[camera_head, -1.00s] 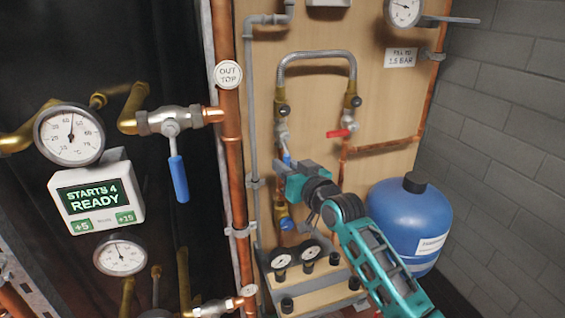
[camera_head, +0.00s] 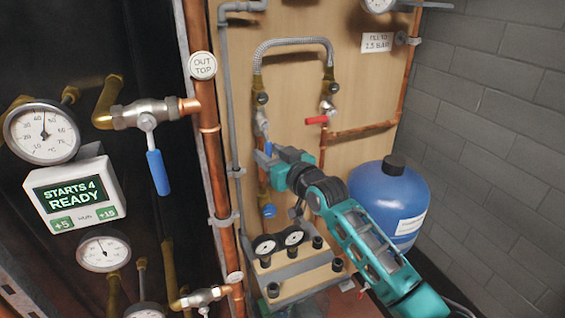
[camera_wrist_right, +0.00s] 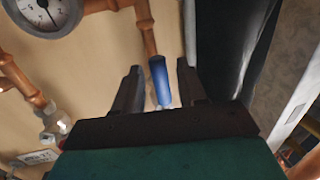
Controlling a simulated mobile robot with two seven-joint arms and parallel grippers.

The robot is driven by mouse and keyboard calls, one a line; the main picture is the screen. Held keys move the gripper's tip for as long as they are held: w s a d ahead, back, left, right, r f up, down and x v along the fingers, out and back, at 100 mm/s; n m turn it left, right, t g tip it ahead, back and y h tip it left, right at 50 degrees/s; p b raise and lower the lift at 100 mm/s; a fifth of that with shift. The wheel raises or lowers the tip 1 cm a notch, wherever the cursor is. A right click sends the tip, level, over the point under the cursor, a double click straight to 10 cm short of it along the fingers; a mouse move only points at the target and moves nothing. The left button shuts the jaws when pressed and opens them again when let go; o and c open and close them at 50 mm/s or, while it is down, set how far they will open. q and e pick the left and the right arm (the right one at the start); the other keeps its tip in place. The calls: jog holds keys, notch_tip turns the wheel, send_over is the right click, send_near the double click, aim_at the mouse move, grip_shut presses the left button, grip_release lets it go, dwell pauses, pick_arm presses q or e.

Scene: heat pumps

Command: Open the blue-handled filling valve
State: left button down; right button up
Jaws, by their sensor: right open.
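The filling valve (camera_head: 262,124) is on the wooden board under the left end of the braided hose. Its blue handle (camera_head: 268,148) hangs down and is partly covered by my right gripper. My right gripper (camera_head: 260,160) is in front of the left copper pipe. In the right wrist view, the blue handle (camera_wrist_right: 160,80) stands between the two spread fingers of the gripper (camera_wrist_right: 159,72), with gaps on both sides. I cannot tell how deep it lies between them. My left gripper is not in view.
A red-handled valve (camera_head: 317,121) is to the right under the hose. Another blue lever (camera_head: 158,172) hangs from the "OUT TOP" pipe at left. A lower blue-handled fitting (camera_head: 268,211), a shelf with small gauges (camera_head: 279,242) and a blue tank (camera_head: 388,195) are near my arm.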

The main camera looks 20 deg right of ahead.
jog(key=v, duration=1.2)
jog(key=shift+s+p, duration=0.25)
jog(key=shift+p, duration=0.1)
jog(key=shift+d, duration=0.1)
jog(key=s+a+f+g+h, duration=0.1)
jog(key=s+a+f+g, duration=0.1)
jog(key=s+f, duration=0.8)
jog(key=s+a+f+g+h, duration=0.1)
jog(key=s+a+f+g, duration=0.2)
jog(key=s+f, duration=0.7)
notch_tip(320, 180, down, 5)
jog(key=shift+a+f+g, duration=0.2)
jog(key=shift+a+g, duration=0.1)
jog(key=shift+g, duration=0.3)
